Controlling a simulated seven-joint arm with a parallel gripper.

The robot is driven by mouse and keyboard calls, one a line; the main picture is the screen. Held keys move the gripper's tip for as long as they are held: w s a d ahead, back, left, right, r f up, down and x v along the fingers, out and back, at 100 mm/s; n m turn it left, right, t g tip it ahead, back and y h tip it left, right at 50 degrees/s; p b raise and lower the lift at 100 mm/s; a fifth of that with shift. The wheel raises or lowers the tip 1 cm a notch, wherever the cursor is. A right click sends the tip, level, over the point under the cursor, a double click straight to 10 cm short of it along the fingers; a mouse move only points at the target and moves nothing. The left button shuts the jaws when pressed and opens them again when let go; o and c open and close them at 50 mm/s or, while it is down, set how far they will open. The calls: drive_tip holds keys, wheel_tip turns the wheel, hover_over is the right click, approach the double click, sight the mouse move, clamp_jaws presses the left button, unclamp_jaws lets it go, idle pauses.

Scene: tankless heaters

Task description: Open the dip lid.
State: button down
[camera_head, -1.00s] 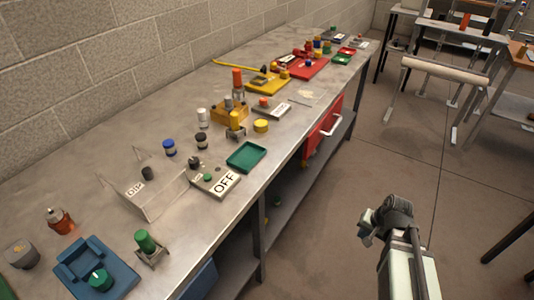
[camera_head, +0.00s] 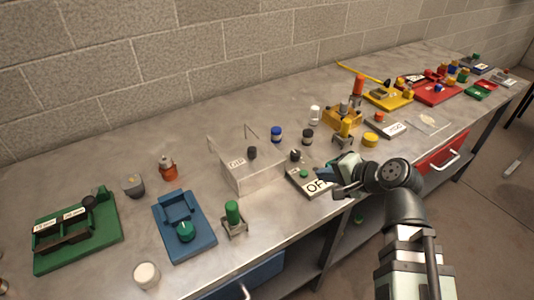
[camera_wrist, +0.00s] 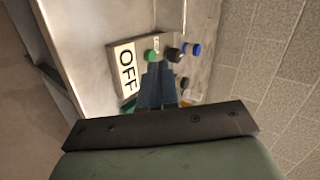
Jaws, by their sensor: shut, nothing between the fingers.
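A clear box (camera_head: 255,178) with a label that seems to read DIP (camera_head: 237,163) stands on the metal bench in the head view. A black knob (camera_head: 252,153) shows at its middle. The clear walls make it hard to tell how its lid sits. My gripper (camera_head: 328,174) is to the right of the clear box, over or beside a grey OFF box (camera_head: 299,183). In the wrist view my gripper (camera_wrist: 158,72) is shut and empty, its fingertips pointing toward the OFF box's green button (camera_wrist: 151,55). The clear box is not clearly visible there.
Blue (camera_head: 276,134) and black-topped (camera_head: 307,137) jars stand behind the OFF box. A green cylinder on a stand (camera_head: 233,215) and a blue fixture (camera_head: 184,222) lie left of the clear box. The brick wall (camera_head: 200,60) closes the back.

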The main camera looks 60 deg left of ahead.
drive_tip(key=s+a+r+g+y, duration=0.1)
drive_tip(key=s+a+r, duration=0.25)
drive_tip(key=s, duration=0.25)
approach(255, 153)
wheel_tip(255, 153, down, 3)
drive_tip(key=a, duration=0.2)
drive_tip(key=shift+s+a+f+n+g, duration=0.1)
drive_tip(key=shift+s+a+n+g, duration=0.05)
drive_tip(key=shift+a, duration=0.45)
drive_tip(key=shift+s+a+f+n+g, duration=0.15)
drive_tip(key=shift+s+a, duration=0.05)
drive_tip(key=shift+a, duration=0.4)
drive_tip(key=shift+s+a, duration=0.2)
drive_tip(key=shift+a, duration=0.25)
drive_tip(key=a, duration=1.1)
